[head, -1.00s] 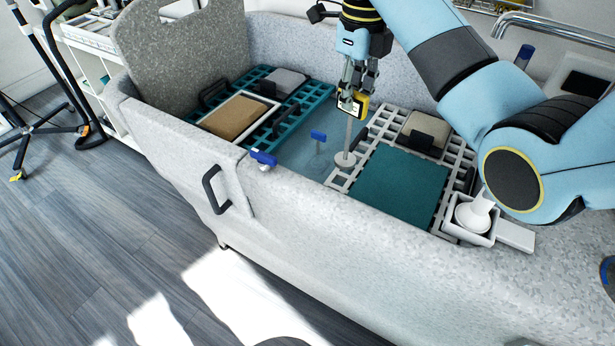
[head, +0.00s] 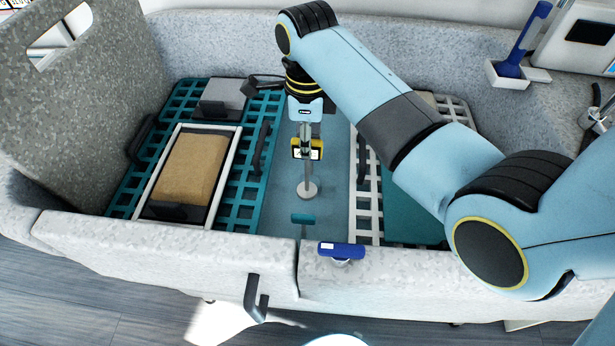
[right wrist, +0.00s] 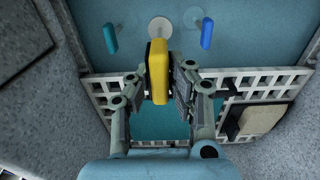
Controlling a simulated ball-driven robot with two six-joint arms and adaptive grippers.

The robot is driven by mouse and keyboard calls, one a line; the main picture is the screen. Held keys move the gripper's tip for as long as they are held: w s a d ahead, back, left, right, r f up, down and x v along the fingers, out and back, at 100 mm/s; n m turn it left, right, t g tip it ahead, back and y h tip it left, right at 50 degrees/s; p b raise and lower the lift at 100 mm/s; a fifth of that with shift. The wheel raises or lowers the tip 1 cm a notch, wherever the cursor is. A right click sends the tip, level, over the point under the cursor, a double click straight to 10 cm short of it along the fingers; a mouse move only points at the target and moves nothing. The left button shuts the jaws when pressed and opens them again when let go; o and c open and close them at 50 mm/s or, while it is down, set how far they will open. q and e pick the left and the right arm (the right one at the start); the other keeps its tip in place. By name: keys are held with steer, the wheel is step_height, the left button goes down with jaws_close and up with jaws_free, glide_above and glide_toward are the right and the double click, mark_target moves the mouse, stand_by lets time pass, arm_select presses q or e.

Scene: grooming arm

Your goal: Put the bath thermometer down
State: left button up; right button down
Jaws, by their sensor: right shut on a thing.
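The bath thermometer, a yellow block with a dark-edged face (head: 315,150), is in my right gripper (head: 306,139). In the right wrist view the yellow body (right wrist: 160,70) stands between the two fingers of the gripper (right wrist: 160,82), which are shut on it. It is held over the blue tub floor (head: 280,195), in the gap between two raised gratings. Below it a pale stem runs down to a white disc (head: 308,190); I cannot tell whether these join the thermometer or touch the floor. My left gripper is not in view.
A teal grating (head: 247,203) with a framed tan pad (head: 193,168) lies left of the gap. A white grating (head: 366,208) lies right, partly behind my arm. A teal lever (head: 302,219) is near the disc. The tub's front rim (head: 180,245) carries a blue-handled fitting (head: 341,250).

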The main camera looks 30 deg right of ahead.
mark_target(309, 160)
steer(key=f, duration=0.4)
steer(key=shift+s+f+b, duration=0.25)
steer(key=shift+f+b, duration=0.15)
step_height(309, 160, down, 5)
steer(key=shift+w+r+b, duration=0.1)
steer(key=shift+b, duration=0.25)
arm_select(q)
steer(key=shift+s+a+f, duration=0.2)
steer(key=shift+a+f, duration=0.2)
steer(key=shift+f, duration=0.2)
arm_select(e)
steer(key=c, duration=1.2)
jaws_free()
steer(key=shift+r, duration=0.35)
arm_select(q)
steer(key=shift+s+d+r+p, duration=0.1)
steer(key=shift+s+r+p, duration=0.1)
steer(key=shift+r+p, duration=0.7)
arm_select(e)
step_height(309, 160, up, 11)
steer(key=shift+r, duration=0.15)
